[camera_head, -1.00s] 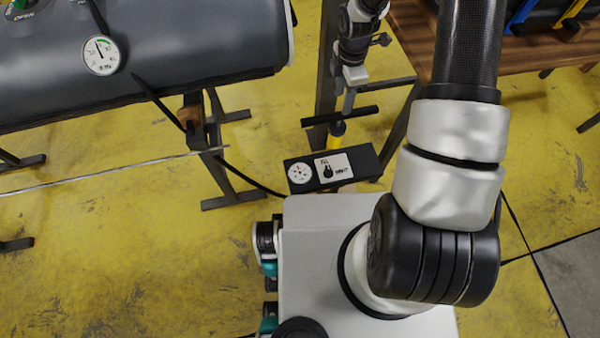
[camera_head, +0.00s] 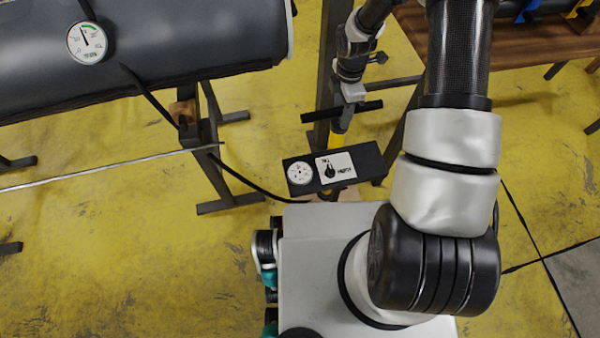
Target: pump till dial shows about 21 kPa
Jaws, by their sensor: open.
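The pump (camera_head: 366,160) is a black box on the floor with a round white dial (camera_head: 300,172) and a white label plate. A yellow shaft (camera_head: 338,138) rises from it to a black T-handle (camera_head: 318,115). My gripper (camera_head: 350,104) is open, at the handle's middle; whether its fingers straddle or touch the bar is unclear. A grey inflatable tube (camera_head: 190,40) carries a round white gauge (camera_head: 90,42) with a green arc; its needle points up and slightly left, the figures too small to read. A black hose (camera_head: 240,178) runs between pump and tube.
A dark metal stand (camera_head: 208,150) holds the tube, with a thin grey rod (camera_head: 100,174) beside it. A wooden table (camera_head: 540,45) with dark legs is at the upper right. Yellow floor lies open at the lower left.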

